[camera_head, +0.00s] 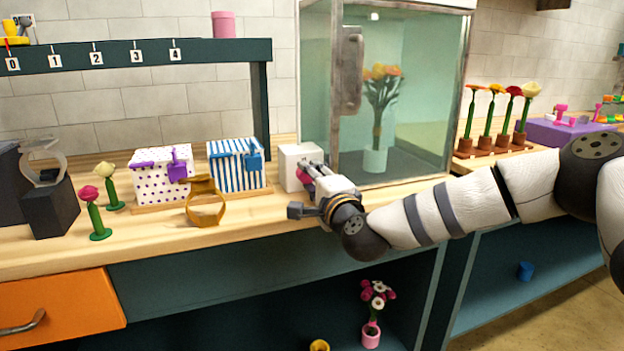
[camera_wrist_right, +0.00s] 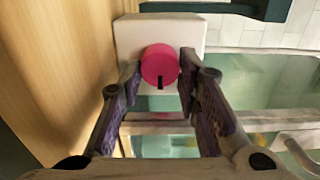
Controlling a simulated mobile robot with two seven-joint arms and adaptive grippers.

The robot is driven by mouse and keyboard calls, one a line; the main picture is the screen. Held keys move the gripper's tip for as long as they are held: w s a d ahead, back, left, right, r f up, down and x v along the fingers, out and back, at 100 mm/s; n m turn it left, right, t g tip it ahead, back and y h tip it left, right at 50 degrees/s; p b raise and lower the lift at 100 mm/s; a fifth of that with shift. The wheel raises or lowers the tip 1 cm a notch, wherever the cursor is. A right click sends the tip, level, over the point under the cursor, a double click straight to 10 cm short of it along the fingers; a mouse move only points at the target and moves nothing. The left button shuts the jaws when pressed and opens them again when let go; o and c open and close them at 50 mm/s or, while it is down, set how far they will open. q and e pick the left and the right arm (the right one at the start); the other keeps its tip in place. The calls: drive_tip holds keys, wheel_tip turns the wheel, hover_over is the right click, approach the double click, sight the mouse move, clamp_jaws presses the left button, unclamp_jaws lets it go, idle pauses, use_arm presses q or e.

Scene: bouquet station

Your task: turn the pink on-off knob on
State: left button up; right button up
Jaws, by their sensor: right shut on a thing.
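The pink knob (camera_wrist_right: 160,62) is on the face of a white box (camera_wrist_right: 128,40) in the right wrist view. A short dark mark on the knob points toward the bottom of that picture. My right gripper (camera_wrist_right: 159,78) is shut on the knob, one finger on each side. In the head view my right gripper (camera_head: 309,172) reaches in from the right to the white box (camera_head: 290,155) on the counter; its fingers mostly hide the knob there. My left gripper is not in view.
A glass cabinet (camera_head: 425,100) with a flower vase inside stands just behind and right of my gripper. A gold vase (camera_head: 206,205), a striped box (camera_head: 236,170) and a dotted box (camera_head: 150,190) are to the left.

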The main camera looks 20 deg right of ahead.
drive_tip(key=o, duration=0.9)
drive_tip(key=shift+s, duration=0.1)
drive_tip(key=s, duration=1.2)
drive_tip(key=shift+d, duration=0.15)
